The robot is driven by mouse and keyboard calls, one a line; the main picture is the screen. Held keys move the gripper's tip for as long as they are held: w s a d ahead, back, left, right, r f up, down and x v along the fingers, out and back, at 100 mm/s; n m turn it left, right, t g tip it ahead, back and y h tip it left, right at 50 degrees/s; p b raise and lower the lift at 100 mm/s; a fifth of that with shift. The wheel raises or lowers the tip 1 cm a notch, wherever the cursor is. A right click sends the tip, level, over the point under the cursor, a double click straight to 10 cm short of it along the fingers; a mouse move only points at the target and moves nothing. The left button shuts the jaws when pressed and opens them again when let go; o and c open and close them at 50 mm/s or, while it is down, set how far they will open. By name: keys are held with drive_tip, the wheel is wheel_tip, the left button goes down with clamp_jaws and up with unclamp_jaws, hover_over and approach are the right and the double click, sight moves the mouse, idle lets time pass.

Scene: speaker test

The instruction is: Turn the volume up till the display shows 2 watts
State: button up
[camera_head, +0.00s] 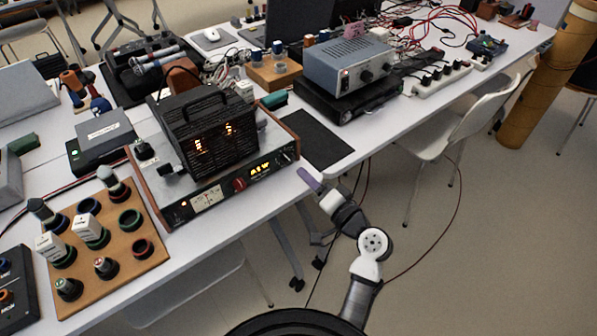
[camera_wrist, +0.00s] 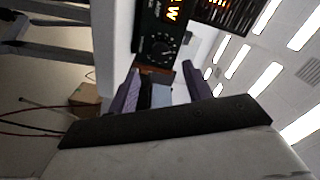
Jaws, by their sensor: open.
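The amplifier (camera_head: 166,205) has wooden sides and a dark front panel, and stands at the table's front edge. Its amber display (camera_head: 264,168) is lit, but the digits are too small to read surely. In the wrist view part of the display (camera_wrist: 173,12) shows a "W"; the number is cut off. A black round knob (camera_head: 287,157) with scale marks sits at the panel's right end. It also shows in the wrist view (camera_wrist: 161,48), beyond and roughly between the fingertips. My gripper (camera_head: 308,181) is open and empty in front of the panel's right end, apart from the knob (camera_wrist: 160,70).
A red knob (camera_head: 239,184) and a pale meter (camera_head: 208,198) are on the same panel. A black caged unit (camera_head: 205,130) stands on the amplifier. A wooden board (camera_head: 152,255) with several parts lies left. A white chair (camera_head: 470,125) stands right.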

drive_tip(key=b+v, duration=0.1)
drive_tip(key=v, duration=0.6)
idle(0.3)
